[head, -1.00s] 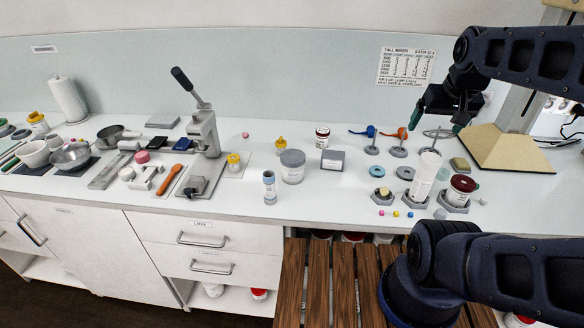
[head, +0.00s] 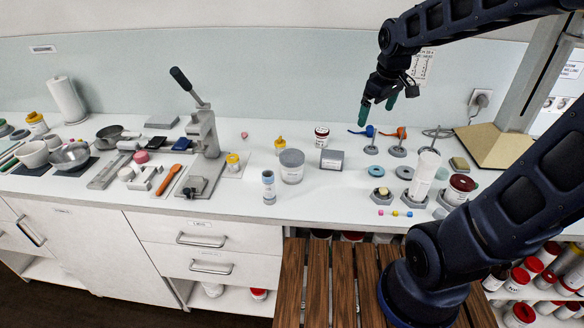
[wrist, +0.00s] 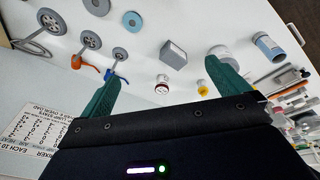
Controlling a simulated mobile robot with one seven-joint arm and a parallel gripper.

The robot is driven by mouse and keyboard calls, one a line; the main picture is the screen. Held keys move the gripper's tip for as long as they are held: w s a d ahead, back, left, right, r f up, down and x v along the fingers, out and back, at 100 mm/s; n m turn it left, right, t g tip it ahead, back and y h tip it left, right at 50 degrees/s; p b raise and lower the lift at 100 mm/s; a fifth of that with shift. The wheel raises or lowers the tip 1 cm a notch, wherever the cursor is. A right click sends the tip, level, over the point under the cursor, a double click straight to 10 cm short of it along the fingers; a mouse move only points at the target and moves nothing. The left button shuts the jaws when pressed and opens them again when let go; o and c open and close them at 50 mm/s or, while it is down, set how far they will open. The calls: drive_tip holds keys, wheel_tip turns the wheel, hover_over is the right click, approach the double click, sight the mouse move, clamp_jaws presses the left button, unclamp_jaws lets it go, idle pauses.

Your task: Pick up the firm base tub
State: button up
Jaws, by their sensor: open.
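No label is readable, so I cannot tell which tub is the firm base tub. A wide white tub with a grey lid (head: 291,166) stands mid-counter and shows partly behind a finger in the wrist view (wrist: 220,52). A small white tub with a dark red lid (head: 321,136) stands behind it, also in the wrist view (wrist: 162,86). Another red-lidded tub (head: 460,188) sits in a grey holder at the right. My gripper (head: 378,107) is open and empty, above the back of the counter, right of the small tub. Its green fingers (wrist: 164,72) point over the counter.
Blue (head: 370,137) and orange (head: 397,140) handled tools stand under my gripper. A lever press (head: 205,140) rises at left.

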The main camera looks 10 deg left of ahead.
drive_tip(key=w+a+f+n+g, duration=0.1)
drive_tip(key=w+a+f+n, duration=0.15)
drive_tip(key=a, duration=0.35)
drive_tip(key=w+a+f+n, duration=0.1)
drive_tip(key=a+f+n, duration=0.25)
drive_tip(key=a, duration=0.35)
drive_tip(key=n+g, duration=0.2)
drive_tip(key=n, duration=0.3)
hover_over(292, 156)
drive_tip(key=shift+h, duration=0.3)
drive_tip(key=f, duration=0.6)
drive_tip(key=shift+w+d+f, duration=0.2)
drive_tip(key=shift+d+f, duration=0.05)
drive_tip(key=shift+d, duration=0.15)
wheel_tip(292, 156, down, 6)
drive_tip(key=shift+a+r, duration=0.1)
drive_tip(key=f, duration=0.4)
drive_tip(key=shift+s+a, duration=0.1)
drive_tip(key=shift+a, duration=0.25)
drive_tip(key=shift+f, duration=0.55)
drive_tip(key=shift+c, duration=0.4)
drive_tip(key=c, duration=1.2)
